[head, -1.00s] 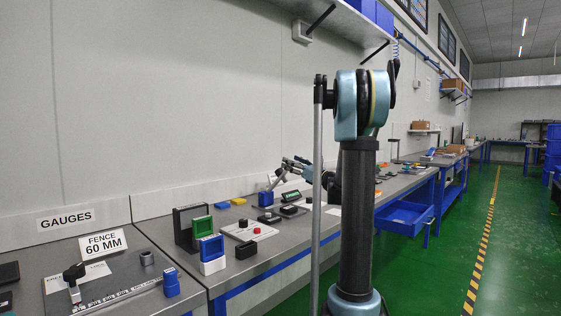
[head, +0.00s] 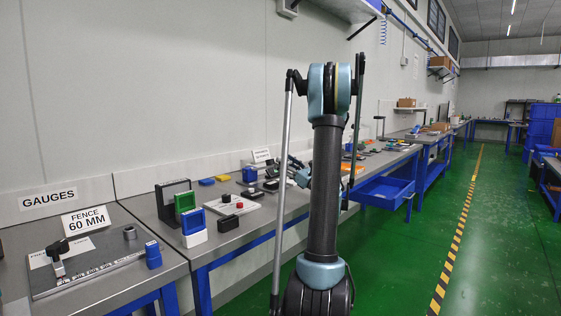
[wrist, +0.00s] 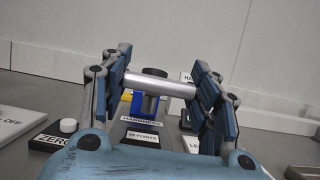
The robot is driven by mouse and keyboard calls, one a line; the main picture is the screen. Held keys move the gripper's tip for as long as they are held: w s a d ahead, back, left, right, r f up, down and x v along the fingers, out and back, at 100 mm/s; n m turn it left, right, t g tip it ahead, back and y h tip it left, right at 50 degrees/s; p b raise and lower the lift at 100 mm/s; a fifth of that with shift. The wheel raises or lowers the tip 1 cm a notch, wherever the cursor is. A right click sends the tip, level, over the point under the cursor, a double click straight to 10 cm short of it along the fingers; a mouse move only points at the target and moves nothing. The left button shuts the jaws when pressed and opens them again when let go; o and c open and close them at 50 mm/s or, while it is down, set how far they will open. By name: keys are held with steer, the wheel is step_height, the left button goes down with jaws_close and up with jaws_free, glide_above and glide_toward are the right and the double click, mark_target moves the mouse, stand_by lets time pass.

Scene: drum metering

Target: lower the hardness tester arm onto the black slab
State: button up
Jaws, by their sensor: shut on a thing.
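My gripper (wrist: 158,90) is shut on a silver round bar (wrist: 172,87), which lies crosswise between its fingers. The bar appears to be the hardness tester arm. Behind it in the wrist view stands a blue block (wrist: 137,104) with a black knob (wrist: 154,72), above a label reading HARDNESS (wrist: 141,119). In the head view the blue block (head: 249,174) stands on the bench, left of my gripper (head: 297,173), which is small and partly hidden by my column. I cannot clearly make out the black slab or whether the bar touches it.
A white knob (wrist: 68,125) stands by a ZERO label (wrist: 52,141) at left in the wrist view. On the bench are a plate with red and black buttons (head: 228,207), a green block (head: 185,203) and a blue-and-white block (head: 194,230). The green floor aisle (head: 410,250) is clear.

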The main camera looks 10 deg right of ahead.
steer(key=shift+s+d+f, duration=0.1)
steer(key=shift+s+f, duration=0.05)
steer(key=shift+f, duration=0.65)
steer(key=o, duration=1.5)
steer(key=v, duration=1.2)
